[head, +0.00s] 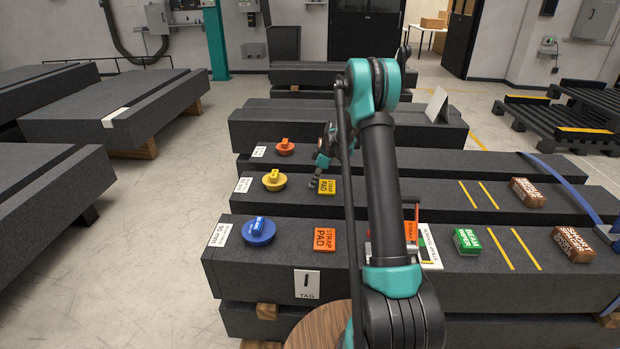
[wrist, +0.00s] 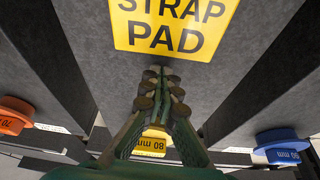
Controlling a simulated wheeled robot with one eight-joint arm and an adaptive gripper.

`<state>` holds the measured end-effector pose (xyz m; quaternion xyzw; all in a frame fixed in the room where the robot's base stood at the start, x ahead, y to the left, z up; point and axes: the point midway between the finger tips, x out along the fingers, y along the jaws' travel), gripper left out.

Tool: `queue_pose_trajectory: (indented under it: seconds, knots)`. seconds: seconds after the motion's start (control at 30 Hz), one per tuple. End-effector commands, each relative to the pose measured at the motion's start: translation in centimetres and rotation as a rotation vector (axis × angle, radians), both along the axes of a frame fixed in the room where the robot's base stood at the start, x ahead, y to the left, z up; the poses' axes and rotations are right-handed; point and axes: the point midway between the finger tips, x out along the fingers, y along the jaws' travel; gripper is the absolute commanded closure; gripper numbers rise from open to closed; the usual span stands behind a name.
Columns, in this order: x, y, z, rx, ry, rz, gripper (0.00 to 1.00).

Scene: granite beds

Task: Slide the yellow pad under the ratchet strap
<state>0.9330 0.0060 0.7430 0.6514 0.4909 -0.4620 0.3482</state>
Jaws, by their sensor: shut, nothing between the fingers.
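The yellow pad (head: 327,187), lettered STRAP PAD, lies flat on the middle granite bed. It fills the top of the wrist view (wrist: 172,38). My gripper (head: 314,184) is just left of the pad in the head view. In the wrist view its fingertips (wrist: 161,74) are together and empty, pointing at the pad's lettered lower edge with a small gap in the picture; I cannot tell if they touch the granite. The blue ratchet strap (head: 562,180) runs across the beds at the far right, with its ratchet (head: 606,233) at the right edge.
Yellow (head: 274,180), blue (head: 259,231) and orange (head: 285,147) knobs stand at the beds' left ends. An orange pad (head: 325,238) lies on the near bed. Brown blocks (head: 527,192) (head: 572,244) and a green block (head: 467,241) stand toward the right. Yellow lines (head: 478,195) mark the middle bed.

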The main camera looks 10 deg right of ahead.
Motion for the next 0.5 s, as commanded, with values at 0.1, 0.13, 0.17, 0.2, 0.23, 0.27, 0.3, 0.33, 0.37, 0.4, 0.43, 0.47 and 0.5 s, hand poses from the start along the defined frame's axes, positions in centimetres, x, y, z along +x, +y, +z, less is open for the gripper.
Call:
queue_pose_trajectory:
  seconds: [0.1, 0.13, 0.17, 0.2, 0.23, 0.27, 0.3, 0.33, 0.37, 0.4, 0.43, 0.47, 0.5]
  knots:
    - [-0.3, -0.9, 0.0, 0.001, -0.001, 0.002, 1.00]
    - [-0.3, -1.1, 0.0, 0.001, -0.001, 0.002, 1.00]
    - [-0.4, -1.2, 0.0, 0.001, -0.001, 0.002, 1.00]
    - [-0.4, -1.4, 0.0, 0.001, -0.001, 0.002, 1.00]
    - [-0.4, -1.4, 0.0, 0.001, -0.001, 0.002, 1.00]
    - [-0.4, -1.5, 0.0, 0.001, 0.000, 0.002, 1.00]
    - [-0.4, -1.5, 0.0, 0.001, 0.000, 0.002, 1.00]
    - [-0.4, -1.5, 0.0, 0.001, 0.000, 0.002, 1.00]
    - [-0.4, -1.5, 0.0, 0.001, 0.000, 0.002, 1.00]
    - [-0.4, -1.5, 0.0, 0.001, 0.000, 0.003, 1.00]
    - [-0.4, -1.5, 0.0, 0.001, 0.000, 0.003, 1.00]
    - [-0.4, -1.5, 0.0, 0.001, 0.000, 0.003, 1.00]
    - [-0.4, -1.5, 0.0, 0.001, 0.000, 0.003, 1.00]
